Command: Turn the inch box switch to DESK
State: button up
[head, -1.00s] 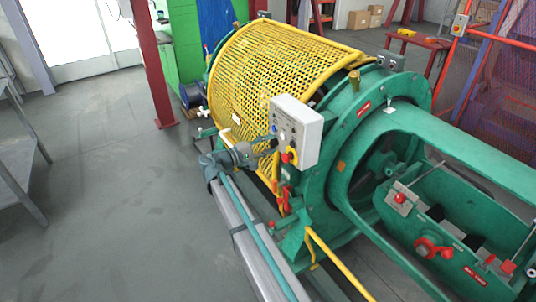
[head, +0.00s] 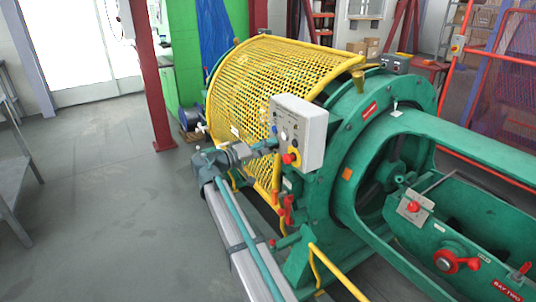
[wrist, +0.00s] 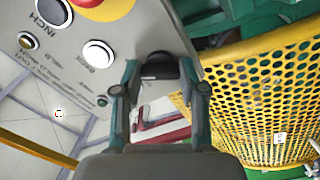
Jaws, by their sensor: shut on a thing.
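The inch box (head: 299,132) is a pale grey panel on the green machine, with buttons and a red stop knob on yellow (head: 291,157). In the wrist view, its tilted face (wrist: 125,35) shows white buttons lettered INCH and BACK. The black switch knob (wrist: 158,66) is at the panel's lower edge in that view. My gripper (wrist: 160,72) has a finger on each side of the knob and is shut on it. In the head view my gripper (head: 272,146) reaches the box's left side. The knob's pointer and position lettering cannot be made out.
A yellow perforated guard (head: 265,80) curves behind the box and fills the right of the wrist view. Red handles (head: 287,210) and a yellow rail (head: 335,270) are below and near. The grey floor at left is open.

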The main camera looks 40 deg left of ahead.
dwell(0.5)
jog(key=o, duration=1.1)
jog(key=shift+o, duration=0.2)
jog(key=v, duration=1.2)
